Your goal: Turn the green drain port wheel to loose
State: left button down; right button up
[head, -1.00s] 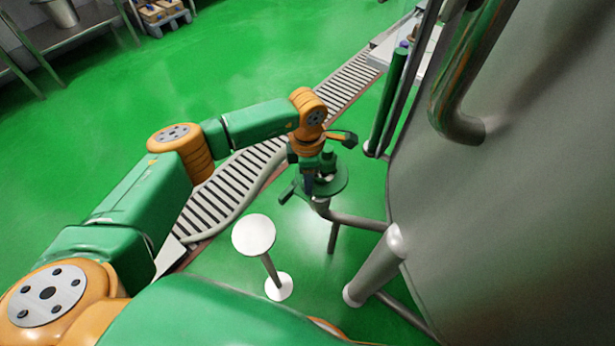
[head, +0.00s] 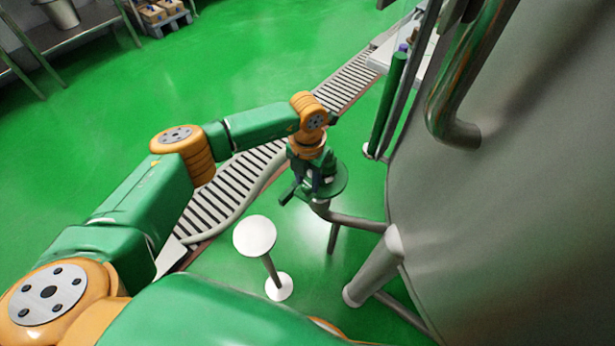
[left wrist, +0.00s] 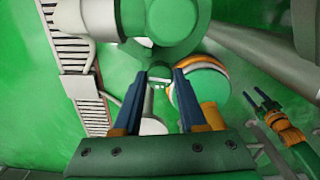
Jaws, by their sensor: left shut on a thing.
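The green drain port wheel (head: 340,185) is a flat round disc on a grey pipe fitting, low beside the big steel tank. My left gripper (head: 317,190) points down onto it and covers much of its middle. In the left wrist view, the wheel (left wrist: 160,25) fills the top centre. The dark fingers of my left gripper (left wrist: 160,74) reach its near part and are shut on it, though the exact contact is partly hidden. A dark green lever (head: 287,195) sticks out at the wheel's left. My right gripper (left wrist: 262,100) shows small at the right in the left wrist view.
The steel tank (head: 510,190) and its pipes stand close on the right. A white round-topped stand (head: 255,236) is in front of the wheel. A floor drain grate (head: 235,180) runs behind my left arm.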

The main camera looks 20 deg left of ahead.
aim_at(307, 184)
pick_arm(q)
jog(key=n+p, duration=0.1)
jog(key=n, duration=0.3)
jog(key=shift+n+p, duration=0.55)
jog(key=shift+n, duration=1.05)
jog(key=c, duration=0.8)
grip_release()
jog(key=shift+o, duration=0.2)
notch_tip(307, 184, up, 7)
jog(key=shift+r, duration=0.1)
